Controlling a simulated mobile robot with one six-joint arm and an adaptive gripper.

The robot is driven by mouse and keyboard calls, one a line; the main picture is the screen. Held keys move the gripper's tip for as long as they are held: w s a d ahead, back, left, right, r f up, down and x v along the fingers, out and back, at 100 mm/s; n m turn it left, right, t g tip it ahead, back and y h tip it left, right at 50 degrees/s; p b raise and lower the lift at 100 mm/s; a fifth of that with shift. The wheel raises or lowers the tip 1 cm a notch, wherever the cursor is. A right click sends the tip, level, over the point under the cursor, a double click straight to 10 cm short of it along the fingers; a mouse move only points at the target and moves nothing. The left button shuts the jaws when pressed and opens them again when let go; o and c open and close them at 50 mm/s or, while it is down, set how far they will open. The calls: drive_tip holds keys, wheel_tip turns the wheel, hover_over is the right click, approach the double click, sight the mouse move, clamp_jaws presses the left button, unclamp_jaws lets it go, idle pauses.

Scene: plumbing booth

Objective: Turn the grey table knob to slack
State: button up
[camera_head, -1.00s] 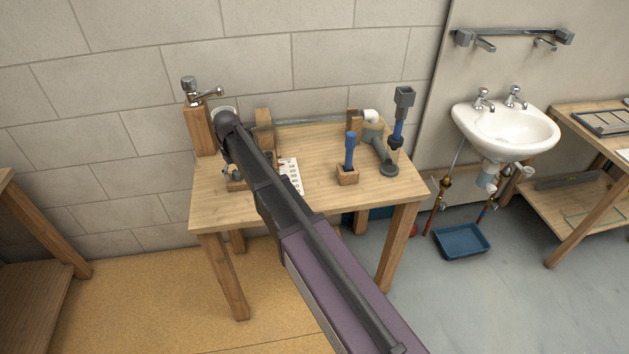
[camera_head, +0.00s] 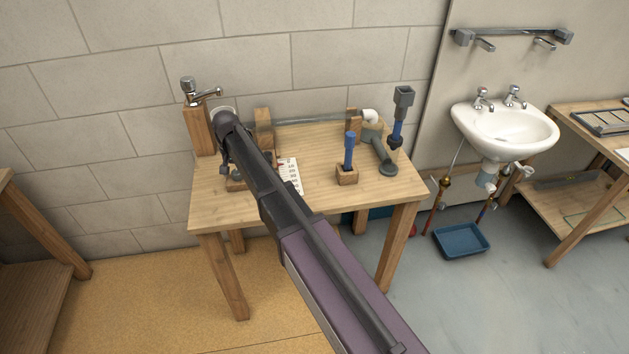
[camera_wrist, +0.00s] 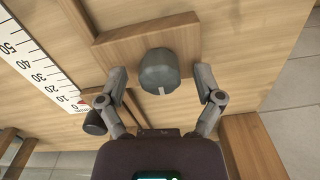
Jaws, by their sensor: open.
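The grey table knob (camera_wrist: 158,68) sits on a square wooden block (camera_wrist: 110,45) in the wrist view. A short pale mark shows on its edge facing my wrist. My gripper (camera_wrist: 160,76) is open, with one finger on each side of the knob. Gaps show between both fingers and the knob, and I cannot tell how far the fingertips reach down beside it. In the head view the knob is hidden by my arm.
A white scale (camera_wrist: 38,62) with a red mark lies beside the block on the wooden table (camera_head: 330,195). A small dark cylinder (camera_wrist: 95,123) is near the left finger. A blue-handled tool (camera_head: 349,150) stands in a wooden holder (camera_head: 347,176). A tap (camera_head: 200,94) tops a wooden post.

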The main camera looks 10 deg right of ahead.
sight(236, 171)
drive_tip(key=m, duration=0.6)
drive_tip(key=shift+m, duration=0.4)
wheel_tip(236, 171, up, 14)
drive_tip(key=p, duration=1.5)
drive_tip(key=s+d+f+n+b, duration=0.2)
drive_tip(key=s+d+n, duration=0.5)
drive_tip(key=s+d, duration=1.3)
drive_tip(key=shift+s+d+n+b, duration=0.4)
drive_tip(key=shift+s+b, duration=0.1)
drive_tip(key=shift+s, duration=0.3)
drive_tip(key=shift+a, duration=0.1)
drive_tip(key=shift+n, duration=0.7)
drive_tip(key=s, duration=0.1)
drive_tip(key=s+d, duration=0.1)
drive_tip(key=s, duration=0.1)
drive_tip(key=s+d, duration=0.1)
drive_tip(key=shift+s+d, duration=0.15)
